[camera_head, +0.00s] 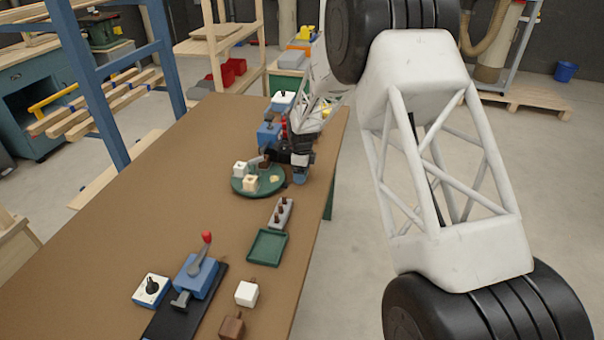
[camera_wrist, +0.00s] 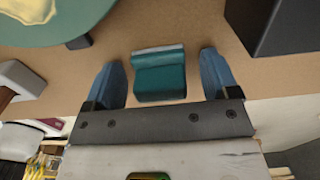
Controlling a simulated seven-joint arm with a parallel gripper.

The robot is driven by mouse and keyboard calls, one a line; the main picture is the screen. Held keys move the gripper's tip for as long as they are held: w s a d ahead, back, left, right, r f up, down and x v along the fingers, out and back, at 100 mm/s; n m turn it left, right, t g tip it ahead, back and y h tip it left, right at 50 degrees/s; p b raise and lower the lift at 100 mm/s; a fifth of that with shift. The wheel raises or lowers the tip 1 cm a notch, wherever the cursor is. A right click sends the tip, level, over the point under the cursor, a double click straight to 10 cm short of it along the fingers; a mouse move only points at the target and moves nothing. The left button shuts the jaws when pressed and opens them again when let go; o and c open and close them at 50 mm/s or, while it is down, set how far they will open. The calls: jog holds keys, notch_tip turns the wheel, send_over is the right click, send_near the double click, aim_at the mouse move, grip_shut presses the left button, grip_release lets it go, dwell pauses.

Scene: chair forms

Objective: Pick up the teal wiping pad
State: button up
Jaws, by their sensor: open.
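The teal wiping pad (camera_wrist: 160,80) lies on the brown tabletop in the wrist view, with a pale grey strip along its far edge. My gripper (camera_wrist: 160,60) is open, with one blue finger on each side of the pad. A gap shows between the pad and each finger, so neither is seen touching it. In the head view my gripper (camera_head: 298,172) is low over the right edge of the workbench, beside the round green turntable. The pad cannot be told apart from the gripper there.
The round green turntable (camera_head: 240,188) holds pale blocks just left of my gripper. A grey holder (camera_head: 280,213) and a square green tray (camera_head: 267,248) stand nearer. The bench's left middle is clear.

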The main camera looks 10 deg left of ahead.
dwell(0.5)
jog(key=c, duration=1)
jog(key=shift+r, duration=0.1)
jog(key=shift+r, duration=0.65)
notch_tip(320, 180, up, 2)
jog(key=shift+r, duration=0.1)
jog(key=s+d, duration=0.2)
jog(key=s, duration=0.2)
jog(key=s+d+r, duration=0.1)
jog(key=s+d, duration=0.1)
jog(key=s, duration=0.3)
jog(key=s+d, duration=0.3)
jog(key=s, duration=0.2)
jog(key=shift+s+r, duration=0.2)
